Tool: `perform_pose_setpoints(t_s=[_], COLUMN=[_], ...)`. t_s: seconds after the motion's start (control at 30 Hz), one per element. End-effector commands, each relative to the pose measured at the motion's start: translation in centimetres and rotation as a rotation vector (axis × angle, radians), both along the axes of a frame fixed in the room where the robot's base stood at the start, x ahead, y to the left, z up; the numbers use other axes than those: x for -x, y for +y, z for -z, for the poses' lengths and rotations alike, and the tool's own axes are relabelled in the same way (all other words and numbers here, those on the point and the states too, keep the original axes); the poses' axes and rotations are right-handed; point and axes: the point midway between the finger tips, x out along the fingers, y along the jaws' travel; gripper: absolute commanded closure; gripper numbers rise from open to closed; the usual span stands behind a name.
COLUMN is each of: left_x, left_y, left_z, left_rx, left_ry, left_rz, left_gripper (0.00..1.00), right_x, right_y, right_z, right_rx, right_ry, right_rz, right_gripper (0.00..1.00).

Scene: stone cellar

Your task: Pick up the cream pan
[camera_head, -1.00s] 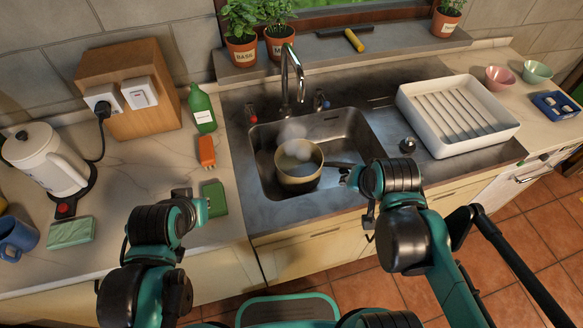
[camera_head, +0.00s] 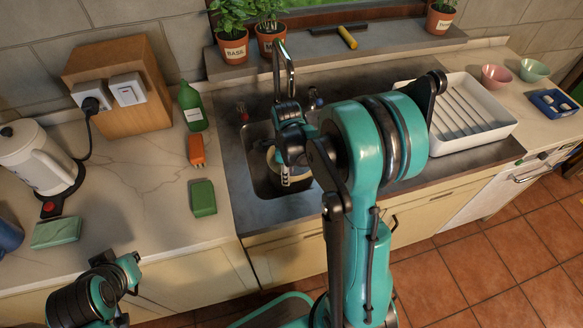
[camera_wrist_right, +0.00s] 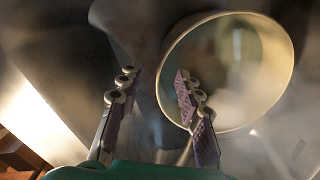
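The cream pan (camera_head: 271,156) sits in the sink and is mostly hidden behind my right arm in the head view. Its round cream rim (camera_wrist_right: 286,82) shows in the right wrist view, with steam or haze around it. My right gripper (camera_head: 287,178) is at the pan. In the right wrist view my right gripper (camera_wrist_right: 157,86) has its fingers apart. One finger overlaps the pan's opening and the other lies outside the rim. I cannot tell whether either touches it. My left gripper (camera_head: 126,268) is low at the left, away from the pan; its fingers are unclear.
The sink (camera_head: 262,180) has a tall tap (camera_head: 288,65) close behind my right gripper. A white drying rack (camera_head: 478,112) stands to the right.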

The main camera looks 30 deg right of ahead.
Motion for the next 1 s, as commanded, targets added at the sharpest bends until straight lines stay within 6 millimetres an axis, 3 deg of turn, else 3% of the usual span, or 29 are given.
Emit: perform_pose_setpoints(t_s=[0.4,0.67,0.8,1.0], left_x=[0.0,0.0,0.0,0.0], left_y=[0.0,0.0,0.0,0.0], left_z=[3.1,3.1,3.1,3.1], left_rx=[0.0,0.0,0.0,0.0], left_ry=[0.0,0.0,0.0,0.0], left_rz=[0.0,0.0,0.0,0.0], left_gripper=[1.0,1.0,1.0,1.0], right_x=[0.2,0.3,0.3,0.2], right_y=[-0.8,-0.7,-0.7,-0.8], right_z=[5.5,5.8,5.8,5.7], right_rx=[0.001,0.001,0.001,0.001], right_ry=[-0.002,-0.002,-0.002,-0.003], right_rz=[-0.003,-0.004,-0.004,-0.004], right_gripper=[0.65,0.65,0.99,1.0])
